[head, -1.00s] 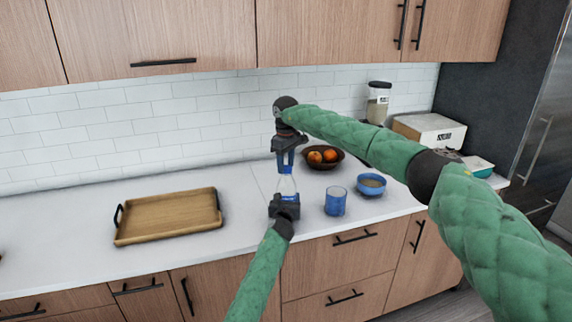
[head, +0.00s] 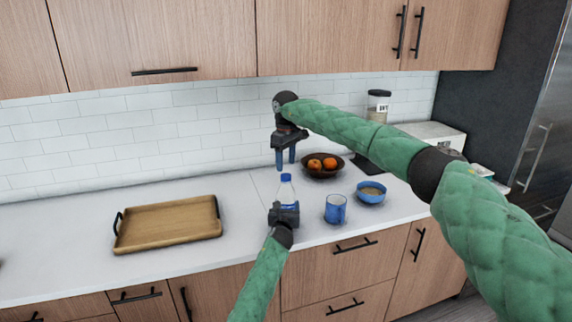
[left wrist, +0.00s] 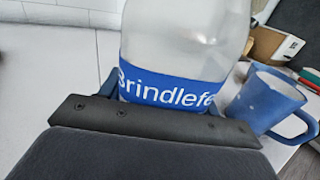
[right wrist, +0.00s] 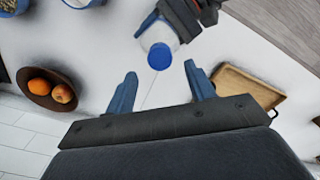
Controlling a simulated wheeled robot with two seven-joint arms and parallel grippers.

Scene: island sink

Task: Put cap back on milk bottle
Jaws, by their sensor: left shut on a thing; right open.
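The milk bottle (head: 286,193) stands upright near the front of the counter, clear with a blue label. The bottle also fills the left wrist view (left wrist: 185,35), its top cut off there. A blue cap (head: 286,177) sits on the bottle's mouth; it also shows in the right wrist view (right wrist: 160,56). Whether it is fully seated I cannot tell. My left gripper (head: 284,213) is shut on the bottle's lower body. My right gripper (head: 286,162) is open and empty above and slightly behind the cap, apart from it; its fingers also show in the right wrist view (right wrist: 161,92).
A blue mug (head: 335,210) and a blue bowl (head: 371,193) stand right of the bottle.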

